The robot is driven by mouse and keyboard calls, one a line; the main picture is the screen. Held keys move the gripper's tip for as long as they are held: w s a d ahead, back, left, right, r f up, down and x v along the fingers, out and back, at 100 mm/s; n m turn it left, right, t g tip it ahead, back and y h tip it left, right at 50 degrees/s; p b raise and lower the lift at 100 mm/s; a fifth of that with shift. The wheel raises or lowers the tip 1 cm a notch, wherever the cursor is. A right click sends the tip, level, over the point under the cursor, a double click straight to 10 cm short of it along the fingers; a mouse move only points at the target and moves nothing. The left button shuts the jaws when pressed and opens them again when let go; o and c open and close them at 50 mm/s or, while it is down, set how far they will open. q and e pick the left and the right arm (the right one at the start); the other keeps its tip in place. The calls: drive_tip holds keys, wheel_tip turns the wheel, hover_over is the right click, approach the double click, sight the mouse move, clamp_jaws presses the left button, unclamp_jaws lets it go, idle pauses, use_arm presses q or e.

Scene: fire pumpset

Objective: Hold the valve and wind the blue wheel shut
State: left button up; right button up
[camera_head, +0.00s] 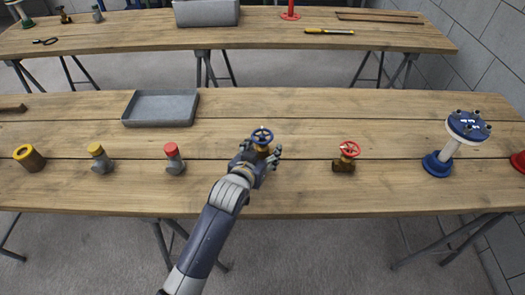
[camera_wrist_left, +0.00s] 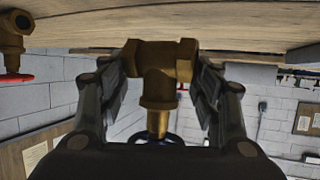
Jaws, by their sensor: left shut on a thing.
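The brass valve with the blue wheel (camera_head: 262,136) stands on the near wooden table, around its middle. My left gripper (camera_head: 260,158) is at the valve from the front. In the left wrist view the brass valve body (camera_wrist_left: 158,75) sits between the two fingers of my left gripper (camera_wrist_left: 160,85), which are shut on it. That view is upside down, with the table at the top. The wheel is mostly hidden there behind the gripper's dark palm. My right gripper is in neither view.
A second valve with a red wheel (camera_head: 347,156) stands to the right. A blue flanged pipe (camera_head: 449,150) is farther right. Pipe fittings with red (camera_head: 174,158) and yellow (camera_head: 99,158) caps stand to the left. A grey tray (camera_head: 160,108) lies behind them.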

use_arm(q)
drive_tip(key=shift+f+b, duration=1.3)
drive_tip(key=shift+f, duration=1.05)
